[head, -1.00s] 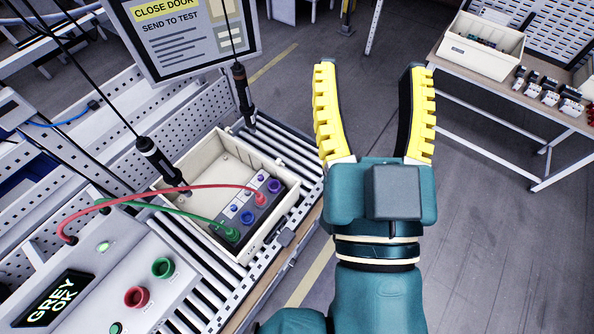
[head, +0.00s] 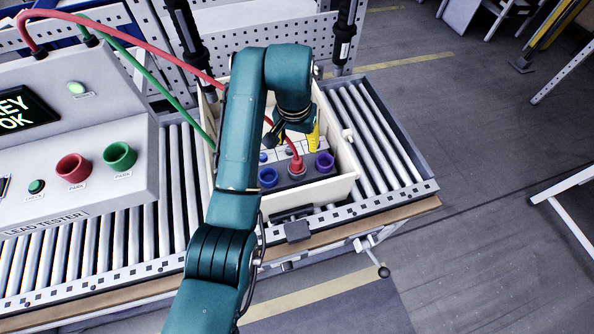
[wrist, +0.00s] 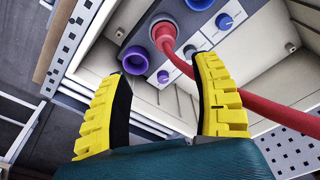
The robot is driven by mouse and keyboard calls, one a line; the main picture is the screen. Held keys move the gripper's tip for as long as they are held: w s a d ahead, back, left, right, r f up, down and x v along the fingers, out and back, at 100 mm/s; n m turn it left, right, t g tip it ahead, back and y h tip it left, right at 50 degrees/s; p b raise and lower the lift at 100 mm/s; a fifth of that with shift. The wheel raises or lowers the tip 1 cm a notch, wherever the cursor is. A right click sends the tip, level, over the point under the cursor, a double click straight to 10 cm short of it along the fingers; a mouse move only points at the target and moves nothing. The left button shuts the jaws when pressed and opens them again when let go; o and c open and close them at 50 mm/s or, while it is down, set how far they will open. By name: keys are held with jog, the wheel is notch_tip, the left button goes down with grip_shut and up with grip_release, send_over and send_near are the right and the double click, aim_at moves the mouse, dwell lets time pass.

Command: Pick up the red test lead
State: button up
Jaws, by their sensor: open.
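The red test lead (head: 296,163) is plugged into a socket on the grey device (head: 312,171) inside the cream bin. Its cable arcs left to the lead tester, passing behind my arm. In the wrist view the red plug (wrist: 165,35) stands in its socket, beyond and between my fingers, and its cable (wrist: 270,108) runs to the lower right past my right finger. My gripper (wrist: 160,85) is open, with yellow ribbed fingers and nothing between them. In the head view my gripper (head: 307,138) is over the bin, mostly hidden by my arm.
The cream bin (head: 345,178) sits on a roller conveyor (head: 375,130). The lead tester (head: 75,140) with red and green park sockets stands at left. A green cable (head: 150,65) passes behind my arm. Black screwdrivers (head: 343,40) hang behind the bin. The conveyor right of the bin is clear.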

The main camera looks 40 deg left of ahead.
aim_at(297, 160)
jog(key=f, duration=0.3)
jog(key=f+b, duration=0.1)
jog(key=f, duration=0.2)
jog(key=w+f, duration=0.1)
jog(key=f, duration=0.2)
jog(key=shift+a, duration=0.2)
jog(key=f, duration=0.1)
jog(key=f+b, duration=0.1)
jog(key=f, duration=0.1)
jog(key=a+f+b, duration=0.1)
jog(key=f, duration=0.1)
jog(key=shift+w+a+f, duration=0.1)
jog(key=shift+w, duration=0.3)
grip_shut()
